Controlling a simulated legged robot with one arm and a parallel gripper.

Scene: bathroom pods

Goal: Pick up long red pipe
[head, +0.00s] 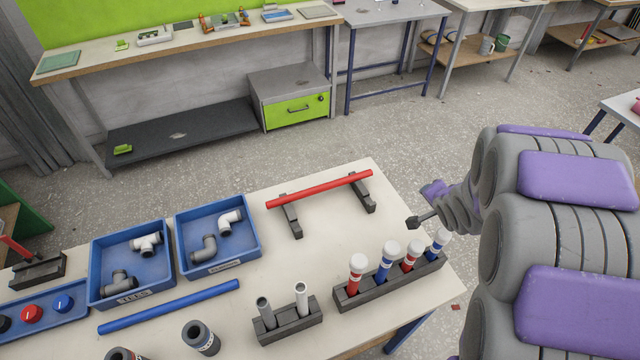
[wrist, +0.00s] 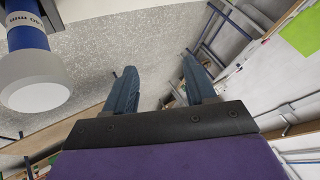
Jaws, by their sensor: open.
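The long red pipe (head: 320,189) lies across two dark grey supports on the white table (head: 330,240) in the head view. Its ends overhang the left support (head: 291,216) and the right support (head: 363,194). My gripper (head: 411,222) is right of the pipe, near the table's right edge, apart from the pipe. In the wrist view my gripper (wrist: 158,85) shows two blue-grey fingers spread apart with nothing between them. The red pipe cannot be made out in the wrist view.
A dark rack (head: 390,283) of white-capped red and blue tubes stands before my gripper; one capped blue tube (wrist: 30,70) looms in the wrist view. Blue trays (head: 217,236) and a blue pipe (head: 170,306) lie left. Table around the supports is clear.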

